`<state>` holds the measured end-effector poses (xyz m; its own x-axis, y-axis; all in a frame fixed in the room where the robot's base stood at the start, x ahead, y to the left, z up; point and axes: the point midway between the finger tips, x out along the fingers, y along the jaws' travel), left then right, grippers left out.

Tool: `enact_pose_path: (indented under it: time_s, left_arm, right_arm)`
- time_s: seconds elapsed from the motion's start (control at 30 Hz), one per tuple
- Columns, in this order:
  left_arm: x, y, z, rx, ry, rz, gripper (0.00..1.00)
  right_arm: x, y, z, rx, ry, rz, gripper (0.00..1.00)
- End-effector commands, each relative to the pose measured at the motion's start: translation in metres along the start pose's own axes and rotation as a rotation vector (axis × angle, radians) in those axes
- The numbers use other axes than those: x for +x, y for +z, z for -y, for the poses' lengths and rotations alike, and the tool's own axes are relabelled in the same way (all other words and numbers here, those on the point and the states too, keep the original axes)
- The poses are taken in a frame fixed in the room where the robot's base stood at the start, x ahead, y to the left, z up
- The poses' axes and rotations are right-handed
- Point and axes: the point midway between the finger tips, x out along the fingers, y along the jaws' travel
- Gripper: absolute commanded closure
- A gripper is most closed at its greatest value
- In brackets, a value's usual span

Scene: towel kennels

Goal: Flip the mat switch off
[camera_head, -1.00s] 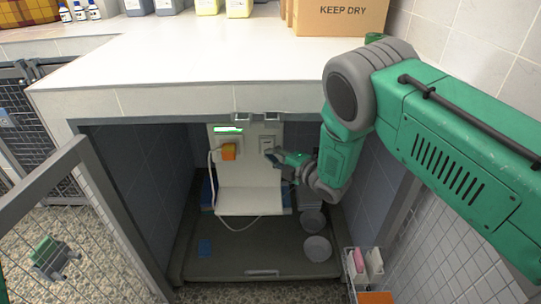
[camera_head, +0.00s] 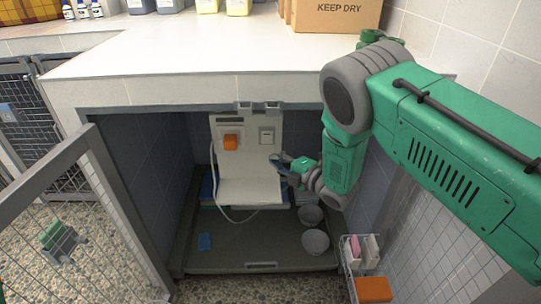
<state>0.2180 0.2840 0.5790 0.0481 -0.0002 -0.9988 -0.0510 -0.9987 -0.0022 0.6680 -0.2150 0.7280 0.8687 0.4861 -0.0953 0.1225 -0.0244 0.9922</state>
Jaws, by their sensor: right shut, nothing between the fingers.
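A white panel (camera_head: 226,167) stands at the back of the kennel under the counter. On it sit a square wall switch (camera_head: 267,134), an orange plug (camera_head: 231,142) with a white cable, and a narrow dark indicator strip (camera_head: 229,119) with no light showing. My right gripper (camera_head: 275,160) is shut and empty, below and slightly right of the switch, apart from it in the picture. The rocker's tilt is too small to tell.
An open mesh gate (camera_head: 97,150) stands at the left. A wire basket (camera_head: 349,277) hangs at the right. A green and grey item (camera_head: 60,240) shows behind the gate mesh.

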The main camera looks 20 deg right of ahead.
Motion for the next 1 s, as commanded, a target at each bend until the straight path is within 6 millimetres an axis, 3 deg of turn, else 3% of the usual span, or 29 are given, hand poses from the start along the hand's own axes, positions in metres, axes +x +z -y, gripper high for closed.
enact_pose_path:
  time_s: [0.2,0.4,1.0]
  left_arm:
    - [-0.007,0.0,0.0,0.0,0.0,0.001,0.42]
    - [-0.011,0.0,0.0,0.001,0.0,0.001,0.42]
    - [-0.011,0.0,0.0,0.0,0.0,0.001,0.42]
  right_arm:
    - [-0.039,0.002,0.006,0.004,-0.001,0.002,1.0]
    - [-0.063,0.001,0.011,0.001,-0.001,0.002,1.0]
    - [-0.071,0.002,0.013,0.001,0.001,0.001,1.0]
